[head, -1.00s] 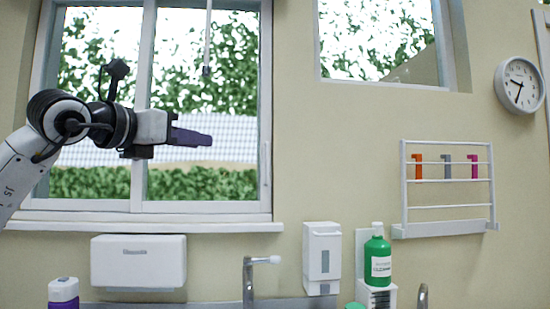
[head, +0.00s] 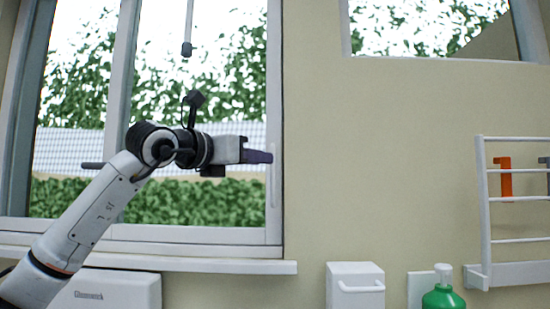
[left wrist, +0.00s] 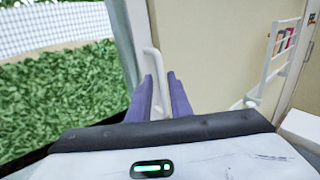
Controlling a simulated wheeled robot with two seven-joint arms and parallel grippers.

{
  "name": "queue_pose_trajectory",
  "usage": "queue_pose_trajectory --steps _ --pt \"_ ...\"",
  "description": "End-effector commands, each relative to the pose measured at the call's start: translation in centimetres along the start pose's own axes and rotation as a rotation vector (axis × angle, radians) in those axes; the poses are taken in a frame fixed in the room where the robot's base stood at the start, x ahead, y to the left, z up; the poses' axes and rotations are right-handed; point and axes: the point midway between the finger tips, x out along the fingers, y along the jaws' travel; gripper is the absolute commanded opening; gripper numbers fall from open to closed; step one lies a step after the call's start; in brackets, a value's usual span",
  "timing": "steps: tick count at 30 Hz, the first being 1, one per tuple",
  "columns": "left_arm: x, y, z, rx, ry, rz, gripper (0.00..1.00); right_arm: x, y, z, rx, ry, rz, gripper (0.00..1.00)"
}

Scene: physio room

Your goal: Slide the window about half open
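The window (head: 190,235) has two panes in white frames, split by an upright bar (head: 120,120). The right-hand sash stands against the right side of the frame. A slim upright white handle (left wrist: 153,65) is on its right stile, and shows faintly in the head view (head: 274,178). My left gripper (head: 270,157) points right, its purple fingers at the handle. In the left wrist view, the fingers (left wrist: 161,78) are apart, with the handle between them and a gap beside it. Contact cannot be told. My right gripper is not in view.
A white sill (head: 200,265) runs below the window. A blind wand (head: 187,40) hangs above my wrist. Below are a white dispenser (head: 356,290) and a green bottle (head: 443,298). A wall rack (head: 482,210) is at right. The wall between is bare.

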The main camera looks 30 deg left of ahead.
Motion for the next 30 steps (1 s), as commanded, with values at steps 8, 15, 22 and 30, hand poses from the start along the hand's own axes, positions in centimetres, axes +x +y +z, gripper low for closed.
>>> queue_pose_trajectory --steps 8,15,22,30 --pt "4.7 0.0 0.2 -0.001 0.002 0.0 0.19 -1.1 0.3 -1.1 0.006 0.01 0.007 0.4" --pt "5.9 0.0 0.0 0.0 0.001 0.0 0.19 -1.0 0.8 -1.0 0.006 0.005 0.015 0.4" --pt "5.9 0.0 -0.1 0.0 0.0 0.0 0.15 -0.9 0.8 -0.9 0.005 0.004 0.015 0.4" --pt "5.9 0.0 0.0 0.0 0.0 0.0 0.0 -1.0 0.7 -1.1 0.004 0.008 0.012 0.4"
